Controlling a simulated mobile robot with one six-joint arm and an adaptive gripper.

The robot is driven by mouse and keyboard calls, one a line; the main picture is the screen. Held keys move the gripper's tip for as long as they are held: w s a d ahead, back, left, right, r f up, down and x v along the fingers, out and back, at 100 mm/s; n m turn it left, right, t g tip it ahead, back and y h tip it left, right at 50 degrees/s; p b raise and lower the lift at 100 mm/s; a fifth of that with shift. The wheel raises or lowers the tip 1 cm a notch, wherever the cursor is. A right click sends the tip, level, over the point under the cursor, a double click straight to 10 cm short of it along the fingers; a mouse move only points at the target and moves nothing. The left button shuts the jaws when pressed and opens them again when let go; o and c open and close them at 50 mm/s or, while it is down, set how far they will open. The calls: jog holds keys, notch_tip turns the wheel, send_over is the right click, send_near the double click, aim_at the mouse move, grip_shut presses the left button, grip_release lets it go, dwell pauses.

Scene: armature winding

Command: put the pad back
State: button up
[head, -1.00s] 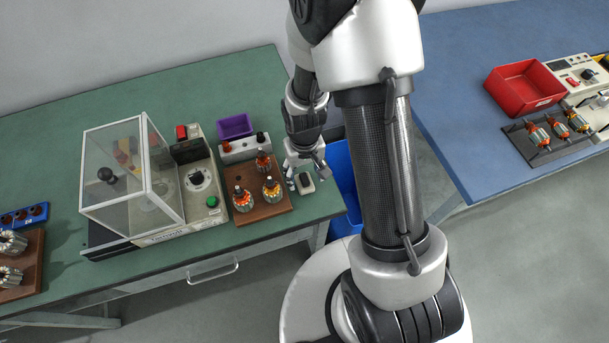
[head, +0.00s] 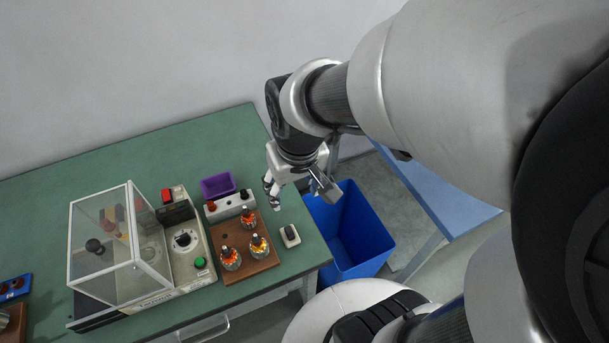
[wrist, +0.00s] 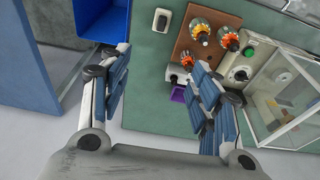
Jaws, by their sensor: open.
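The small dark pad (head: 290,232) lies on or in a pale rectangular holder (head: 291,243) at the right end of the green bench. In the wrist view the dark pad (wrist: 162,22) and its pale surround show near the top. My gripper (head: 298,190) hangs above the bench's right end, behind and apart from the pad. How firmly the pad sits in the holder is too small to tell.
Left of the pad is a wooden board (head: 267,265) with several armatures. Behind it are a white block (head: 232,208) and a purple bin (head: 217,187). A machine with a clear cover (head: 105,240) stands left. A blue bin (head: 360,245) is beyond the bench edge.

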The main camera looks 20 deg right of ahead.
jog(key=s+r+t, duration=0.2)
jog(key=s+r, duration=0.6)
jog(key=s, duration=0.2)
jog(key=shift+s+r, duration=0.15)
jog(key=shift+r, duration=0.15)
dwell(0.6)
